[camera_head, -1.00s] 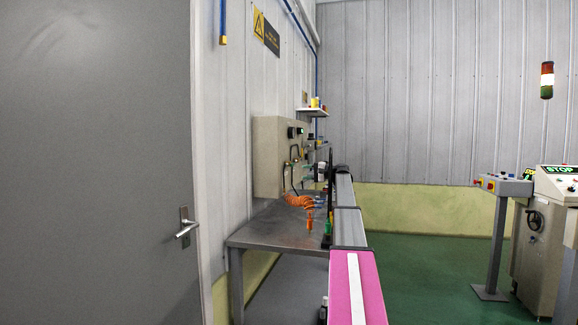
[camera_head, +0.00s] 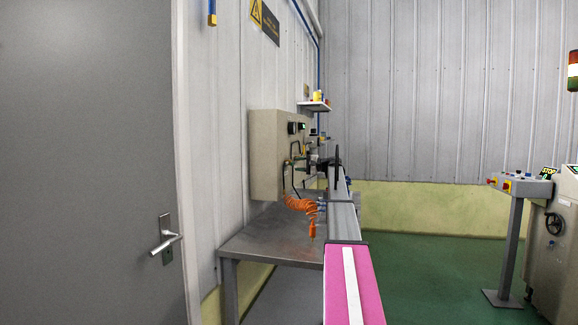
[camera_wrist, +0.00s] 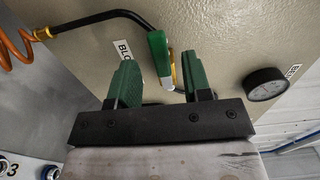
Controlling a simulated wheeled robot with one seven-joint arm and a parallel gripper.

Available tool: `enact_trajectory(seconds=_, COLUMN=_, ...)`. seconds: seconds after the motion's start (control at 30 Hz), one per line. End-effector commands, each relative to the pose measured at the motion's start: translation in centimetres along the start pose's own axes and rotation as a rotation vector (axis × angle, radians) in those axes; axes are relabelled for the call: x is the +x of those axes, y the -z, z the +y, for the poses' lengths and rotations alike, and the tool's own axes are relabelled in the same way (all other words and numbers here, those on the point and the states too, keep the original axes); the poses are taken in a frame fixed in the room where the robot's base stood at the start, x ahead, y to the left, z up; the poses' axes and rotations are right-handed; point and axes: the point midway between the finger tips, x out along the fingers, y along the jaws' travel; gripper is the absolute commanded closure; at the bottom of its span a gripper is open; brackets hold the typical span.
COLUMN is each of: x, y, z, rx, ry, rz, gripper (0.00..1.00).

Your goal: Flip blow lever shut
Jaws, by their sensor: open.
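The blow lever (camera_wrist: 159,55) is a green handle on a brass fitting (camera_wrist: 171,72), mounted on the beige panel face. In the wrist view it stands upright in the picture. My gripper (camera_wrist: 157,76) has two green fingers spread apart on a black bar. The lever shows in the gap between them, nearer neither side clearly. I cannot tell whether a finger touches it. A partly hidden label starting "BLO" (camera_wrist: 123,49) is left of the lever. In the head view, the panel box (camera_head: 268,155) hangs on the wall, with my arm's end close to its right side.
A round pressure gauge (camera_wrist: 265,84) is right of the fingers. A black hose (camera_wrist: 95,19) leads to an orange coiled hose (camera_wrist: 14,48). A metal table (camera_head: 255,245) stands below the box. A door (camera_head: 90,150) is at left.

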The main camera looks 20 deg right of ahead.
Motion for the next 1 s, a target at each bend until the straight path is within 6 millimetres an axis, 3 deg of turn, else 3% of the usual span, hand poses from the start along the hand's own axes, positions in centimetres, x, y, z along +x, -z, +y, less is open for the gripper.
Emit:
enact_trajectory(seconds=0.1, x=2.1, y=0.0, z=0.0, rx=0.000, ry=0.000, rz=-0.002, gripper=0.55)
enact_trajectory(seconds=0.3, x=4.5, y=0.1, z=0.0, rx=0.000, ry=0.000, rz=0.000, gripper=0.55)
enact_trajectory(seconds=0.73, x=5.5, y=0.0, z=0.0, rx=0.000, ry=0.000, rz=0.000, gripper=0.55)
enact_trajectory(seconds=0.77, x=5.5, y=0.0, z=0.0, rx=0.000, ry=0.000, rz=0.000, gripper=0.59)
enact_trajectory(seconds=0.9, x=5.5, y=0.0, z=0.0, rx=0.000, ry=0.000, rz=0.000, gripper=1.00)
enact_trajectory(seconds=1.0, x=5.5, y=0.0, z=0.0, rx=0.000, ry=0.000, rz=0.000, gripper=1.00)
